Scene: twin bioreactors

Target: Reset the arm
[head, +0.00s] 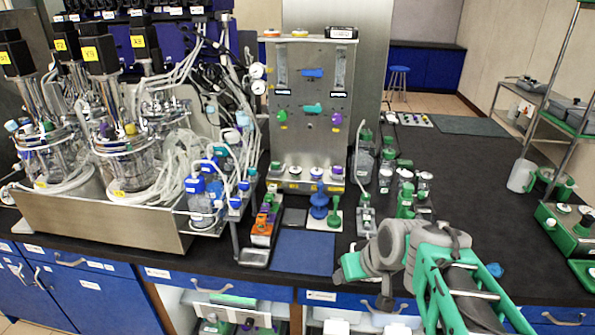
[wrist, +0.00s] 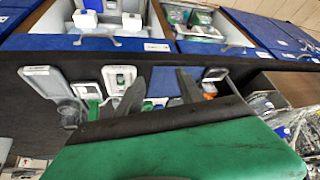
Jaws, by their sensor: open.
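My arm (head: 455,280), grey and green, reaches in from the lower right of the head view. It is bent over the front edge of the black bench. In the wrist view my gripper (wrist: 160,88) shows two dark fingers spread apart with nothing between them. A green part of my gripper fills the bottom of that view. The fingers point toward several small items on the dark surface, and I cannot tell how far off these are. In the head view I cannot make out the fingertips clearly.
Bioreactors in a metal tray (head: 105,220) stand on the bench (head: 450,180) at left. A metal panel (head: 310,110) stands mid-bench, with bottles beside it. A blue mat (head: 303,252) lies near the front edge. Open drawers (wrist: 110,42) show in the wrist view. A rack (head: 560,110) stands right.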

